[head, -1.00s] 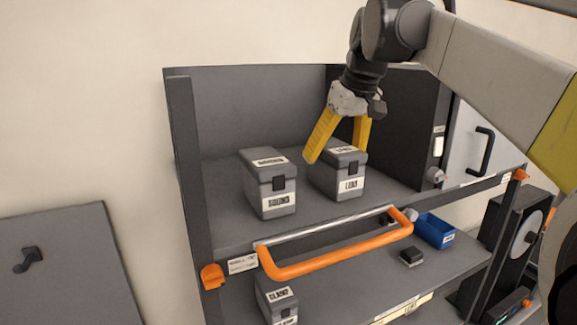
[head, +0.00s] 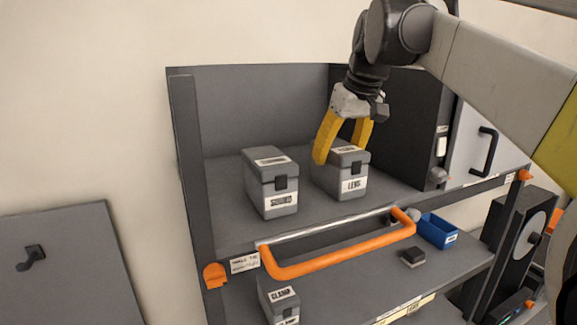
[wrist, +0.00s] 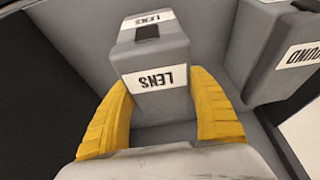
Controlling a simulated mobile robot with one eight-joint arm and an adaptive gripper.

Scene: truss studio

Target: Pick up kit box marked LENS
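The grey kit box marked LENS (head: 343,181) stands on the upper shelf, with its label on the front and another on the lid. My gripper (head: 344,148) has its yellow fingers down over the box, one on either side. In the wrist view the LENS box (wrist: 155,58) sits between the two fingertips (wrist: 157,76), which appear to touch its sides. The box still rests on the shelf. The far finger's tip is hidden behind the box in the head view.
A similar grey box marked with another word (head: 271,190) stands close to the left. An orange handle (head: 340,250) runs along the shelf front. Below are a CLAMP box (head: 280,300) and a blue bin (head: 437,232). A dark cabinet wall (head: 405,125) stands to the right.

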